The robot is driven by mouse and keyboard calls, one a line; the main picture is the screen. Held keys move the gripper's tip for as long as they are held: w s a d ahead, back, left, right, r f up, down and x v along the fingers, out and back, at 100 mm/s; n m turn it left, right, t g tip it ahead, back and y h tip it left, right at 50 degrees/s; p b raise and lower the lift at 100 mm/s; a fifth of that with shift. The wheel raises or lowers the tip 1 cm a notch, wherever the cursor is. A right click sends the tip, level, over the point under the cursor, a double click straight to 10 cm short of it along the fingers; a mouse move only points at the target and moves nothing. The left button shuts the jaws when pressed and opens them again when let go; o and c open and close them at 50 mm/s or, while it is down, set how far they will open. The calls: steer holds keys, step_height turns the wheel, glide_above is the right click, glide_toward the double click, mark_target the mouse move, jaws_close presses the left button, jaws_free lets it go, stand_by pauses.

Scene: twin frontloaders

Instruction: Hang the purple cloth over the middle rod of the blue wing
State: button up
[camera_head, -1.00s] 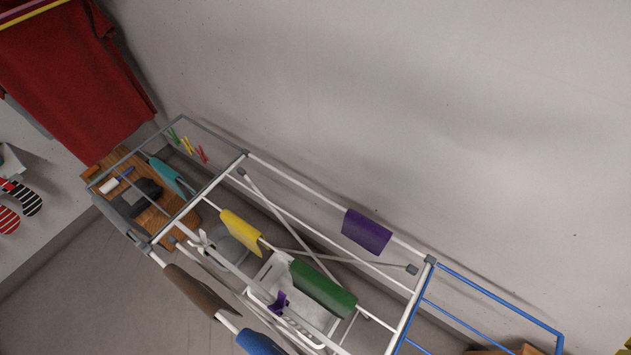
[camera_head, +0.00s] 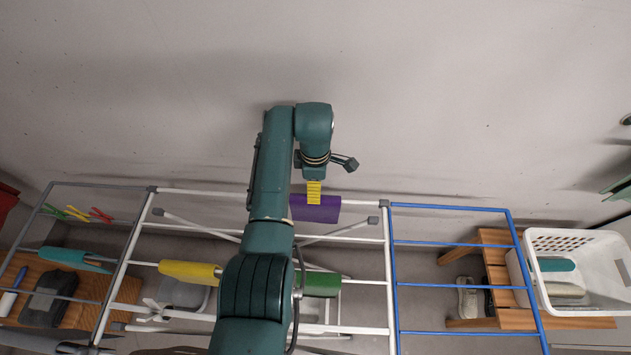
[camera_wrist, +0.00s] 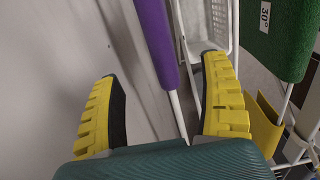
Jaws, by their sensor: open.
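The purple cloth (camera_head: 325,209) hangs folded over the back rod of the white rack, close to the wall. My gripper (camera_head: 314,196) is above the cloth, its yellow fingers pointing down and partly covering it in the head view. In the wrist view, my gripper (camera_wrist: 162,75) is open and empty, its fingers wide apart. The purple cloth (camera_wrist: 153,38) lies in the space between them, with bare white rod below it. Whether the fingers are down level with the cloth is unclear. The blue wing (camera_head: 519,250) extends right of the white rack; its several rods are bare.
A yellow cloth (camera_head: 190,272) and a green cloth (camera_head: 322,284) hang on a nearer rod. A white basket (camera_head: 580,244) stands on a wooden bench (camera_head: 493,262) at the right. The wall (camera_head: 420,90) is close behind the rack.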

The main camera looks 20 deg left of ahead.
step_height(320, 180, down, 10)
steer(key=b, duration=0.8)
jaws_close()
stand_by(0.4)
step_height(320, 180, up, 16)
steer(key=p, duration=1.3)
steer(key=shift+p, duration=0.3)
